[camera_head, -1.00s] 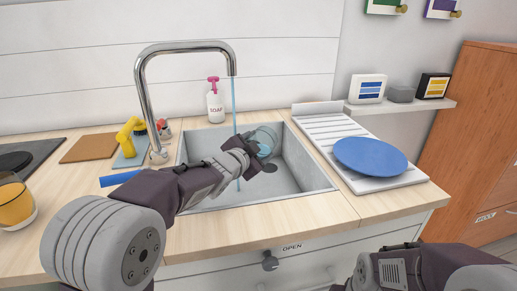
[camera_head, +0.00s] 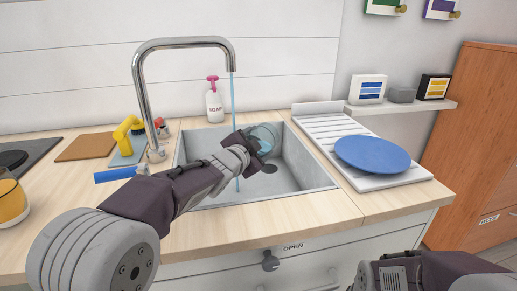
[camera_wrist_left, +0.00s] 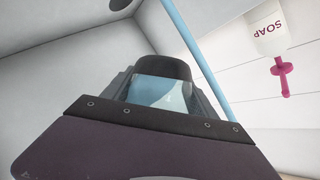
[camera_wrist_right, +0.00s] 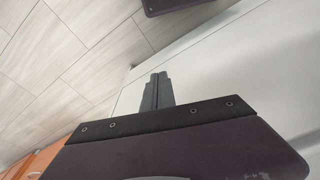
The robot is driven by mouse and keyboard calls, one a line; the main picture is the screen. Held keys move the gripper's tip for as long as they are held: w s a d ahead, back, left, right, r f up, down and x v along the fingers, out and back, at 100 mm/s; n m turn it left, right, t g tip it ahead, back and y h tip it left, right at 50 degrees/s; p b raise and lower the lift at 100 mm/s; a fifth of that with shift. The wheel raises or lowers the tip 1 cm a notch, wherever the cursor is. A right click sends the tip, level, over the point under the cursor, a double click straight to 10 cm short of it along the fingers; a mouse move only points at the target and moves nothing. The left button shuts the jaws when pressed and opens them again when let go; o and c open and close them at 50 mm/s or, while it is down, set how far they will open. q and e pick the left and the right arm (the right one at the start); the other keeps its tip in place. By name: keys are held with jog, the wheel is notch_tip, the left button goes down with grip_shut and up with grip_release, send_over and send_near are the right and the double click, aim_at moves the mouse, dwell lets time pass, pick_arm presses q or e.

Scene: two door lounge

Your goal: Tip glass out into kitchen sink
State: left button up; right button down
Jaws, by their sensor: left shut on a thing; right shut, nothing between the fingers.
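My left gripper (camera_head: 258,148) is shut on a pale blue glass (camera_head: 266,135), which it holds over the sink basin (camera_head: 300,160). The glass looks tilted over on its side, and my fingers hide part of it. Its contents cannot be made out. In the left wrist view the glass (camera_wrist_left: 160,93) shows as a light blue patch between the fingers. A thin blue water stream (camera_head: 234,100) runs from the tap (camera_head: 146,95), just left of the glass. My right gripper (camera_wrist_right: 157,92) is shut and empty, low before a white cabinet front.
A soap bottle (camera_head: 214,104) stands behind the sink. A blue plate (camera_head: 372,153) lies on the drying rack (camera_head: 398,180) to the right. A glass of orange drink (camera_head: 10,203) stands far left.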

pick_arm(q)
jog(key=shift+r+b, duration=0.1)
jog(key=shift+b, duration=0.25)
jog(key=shift+r, duration=0.1)
dwell(0.6)
jog(key=shift+r+m+t+b, duration=0.35)
jog(key=shift+m+b, duration=0.35)
jog(key=shift+b, duration=0.65)
jog(key=shift+a+r, duration=0.1)
jog(key=shift+r, duration=0.1)
jog(key=shift+b, duration=0.35)
